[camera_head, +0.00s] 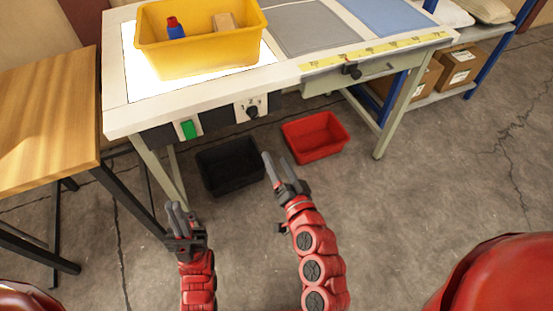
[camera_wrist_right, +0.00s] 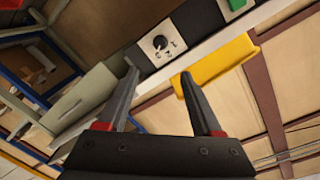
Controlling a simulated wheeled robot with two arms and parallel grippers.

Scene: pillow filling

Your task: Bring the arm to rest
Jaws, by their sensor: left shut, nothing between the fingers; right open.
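My left gripper (camera_head: 177,220) is shut and empty, low in front of the workbench at the lower left of the head view. My right gripper (camera_head: 276,167) is open and empty, in front of the bench with its fingers pointing up toward the bench front. Its two fingers also show apart in the right wrist view (camera_wrist_right: 157,82), with nothing between them. Both red arms come in from the bottom of the head view. Neither gripper appears to touch anything.
The workbench (camera_head: 120,120) carries a yellow bin (camera_head: 200,57) with a blue-and-red item (camera_head: 175,28) and a tan block (camera_head: 223,22). Black (camera_head: 230,165) and red (camera_head: 315,137) bins sit below. A wooden table (camera_head: 48,115) stands left; a shelf with boxes (camera_head: 458,66) stands right. Floor at right is clear.

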